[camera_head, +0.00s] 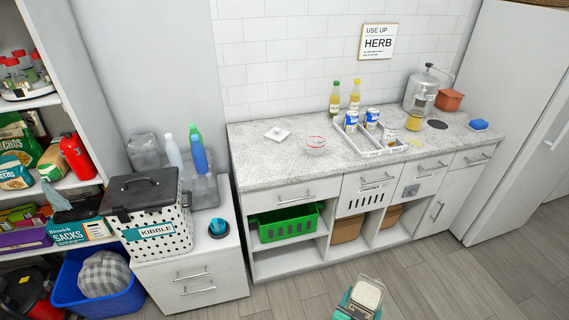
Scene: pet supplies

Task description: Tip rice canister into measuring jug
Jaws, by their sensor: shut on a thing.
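I cannot make out a gripper of mine in the head view. No thing on the counter can be read for sure as the rice canister. A small clear vessel with yellowish contents (413,122) stands on the counter to the right of the divided tray. It is too small to tell whether it is the measuring jug. A silver lidded vessel (416,92) with a black knob and a small label stands behind it, near the wall.
The white divided tray (367,151) holds blue-and-white cans (351,121). Two bottles (335,97) stand behind it. A clear red-rimmed tub (315,144), a white square lid (280,133) and a blue sponge (478,125) lie on the counter. The counter's left part is mostly clear.

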